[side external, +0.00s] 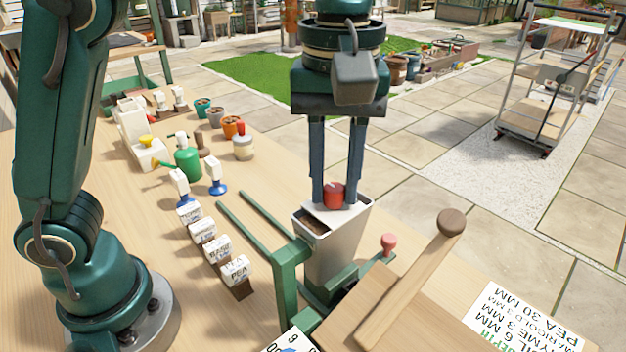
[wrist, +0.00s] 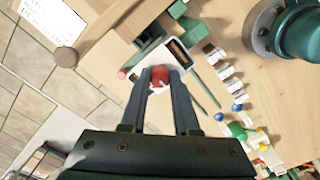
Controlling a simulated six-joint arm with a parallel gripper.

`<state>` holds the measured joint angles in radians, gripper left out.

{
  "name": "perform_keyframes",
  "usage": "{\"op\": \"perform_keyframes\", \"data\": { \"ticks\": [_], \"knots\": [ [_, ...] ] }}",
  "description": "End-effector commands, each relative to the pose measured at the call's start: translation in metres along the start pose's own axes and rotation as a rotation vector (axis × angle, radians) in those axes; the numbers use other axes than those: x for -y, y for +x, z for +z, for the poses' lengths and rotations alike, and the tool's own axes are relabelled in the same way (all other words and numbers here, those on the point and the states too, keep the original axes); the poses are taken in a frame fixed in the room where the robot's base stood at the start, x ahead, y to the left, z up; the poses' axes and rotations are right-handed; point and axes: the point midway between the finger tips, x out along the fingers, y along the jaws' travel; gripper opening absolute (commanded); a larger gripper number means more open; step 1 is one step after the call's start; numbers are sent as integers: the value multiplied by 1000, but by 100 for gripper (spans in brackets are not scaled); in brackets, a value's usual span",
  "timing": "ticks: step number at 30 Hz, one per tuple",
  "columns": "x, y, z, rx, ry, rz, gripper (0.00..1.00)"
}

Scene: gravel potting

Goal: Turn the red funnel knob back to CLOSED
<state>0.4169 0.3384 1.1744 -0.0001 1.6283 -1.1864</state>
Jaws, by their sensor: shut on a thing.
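The red funnel knob (side external: 334,194) sits on the pale top of the grey funnel (side external: 337,250). My gripper (side external: 335,200) points straight down with one finger on each side of the knob, shut on it. In the wrist view the round red knob (wrist: 160,76) shows between the two fingertips (wrist: 160,80). The funnel's open part beside the knob holds dark material. I cannot read any open or closed mark at the knob, so its setting cannot be told.
A green stand (side external: 290,285) holds the funnel. A pink-red peg (side external: 389,243) and a wooden lever with a round end (side external: 450,223) stand to the right. Several white labelled blocks (side external: 217,250) and a green watering can (side external: 187,160) lie to the left.

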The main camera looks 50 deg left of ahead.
Motion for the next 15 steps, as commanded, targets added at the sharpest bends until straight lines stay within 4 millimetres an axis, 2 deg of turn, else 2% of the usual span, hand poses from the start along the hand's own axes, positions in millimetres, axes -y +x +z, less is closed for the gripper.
{"op": "perform_keyframes", "data": {
  "ticks": [8,15],
  "knots": [
    [0,0,0,0,123,-1,0],
    [0,0,0,0,330,0,0]
  ]
}}
